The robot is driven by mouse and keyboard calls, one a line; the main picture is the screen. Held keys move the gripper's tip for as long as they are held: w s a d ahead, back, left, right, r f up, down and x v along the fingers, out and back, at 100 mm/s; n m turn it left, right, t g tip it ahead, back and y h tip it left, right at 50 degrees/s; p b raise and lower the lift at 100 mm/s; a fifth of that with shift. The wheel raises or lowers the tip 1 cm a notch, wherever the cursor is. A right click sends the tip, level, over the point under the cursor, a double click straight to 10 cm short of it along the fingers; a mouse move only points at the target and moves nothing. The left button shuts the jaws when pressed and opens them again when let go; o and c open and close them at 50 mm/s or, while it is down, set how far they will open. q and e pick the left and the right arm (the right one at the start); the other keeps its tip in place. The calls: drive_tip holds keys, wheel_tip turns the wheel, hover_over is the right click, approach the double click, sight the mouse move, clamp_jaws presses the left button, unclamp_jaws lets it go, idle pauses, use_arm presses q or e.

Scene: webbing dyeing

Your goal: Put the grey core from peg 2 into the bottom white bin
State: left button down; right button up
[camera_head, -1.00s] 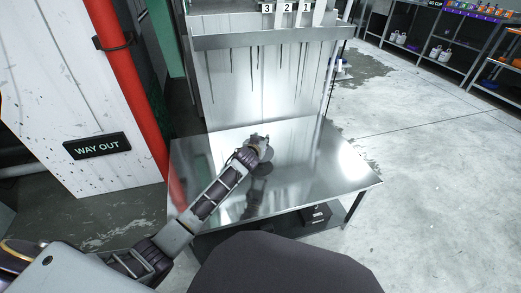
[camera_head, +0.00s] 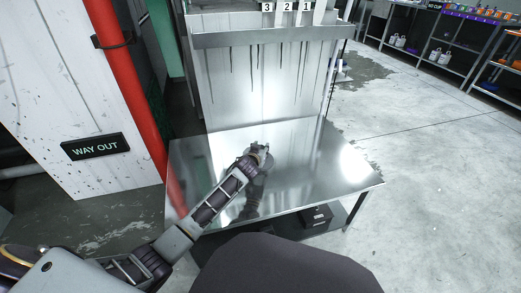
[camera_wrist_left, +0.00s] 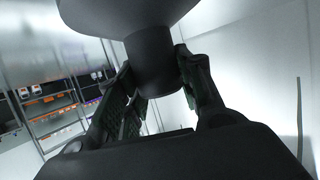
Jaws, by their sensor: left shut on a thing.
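My left gripper (camera_head: 262,154) is over the metal table (camera_head: 325,165) in the head view, at the end of my arm from the left. In the left wrist view it is shut on a dark grey core (camera_wrist_left: 150,60), gripping its narrow round stem. The core's wide flared part lies beyond the fingers at the top of that view. In the head view the core is mostly hidden by the gripper. The number 2 plate (camera_head: 287,7) shows at the top edge between plates 3 and 1; its peg is not clear. I see no white bin. My right gripper is out of view.
A metal back panel (camera_head: 265,85) with dark drips rises behind the table. A red pipe (camera_head: 130,85) stands to the left. A black box (camera_head: 316,215) sits under the table. Shelves with bottles (camera_head: 445,45) stand far right, with open floor between.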

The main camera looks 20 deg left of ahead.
use_arm(q)
drive_tip(key=c, duration=0.9)
unclamp_jaws()
drive_tip(key=shift+c, duration=0.2)
drive_tip(key=shift+s+r, duration=0.1)
drive_tip(key=shift+r, duration=0.05)
drive_tip(key=shift+s, duration=0.15)
drive_tip(key=shift+p+v, duration=1.35)
drive_tip(key=shift+v, duration=1.5)
drive_tip(key=p+v, duration=0.2)
drive_tip(key=v, duration=0.3)
drive_tip(key=shift+s+r, duration=0.25)
drive_tip(key=shift+s, duration=0.1)
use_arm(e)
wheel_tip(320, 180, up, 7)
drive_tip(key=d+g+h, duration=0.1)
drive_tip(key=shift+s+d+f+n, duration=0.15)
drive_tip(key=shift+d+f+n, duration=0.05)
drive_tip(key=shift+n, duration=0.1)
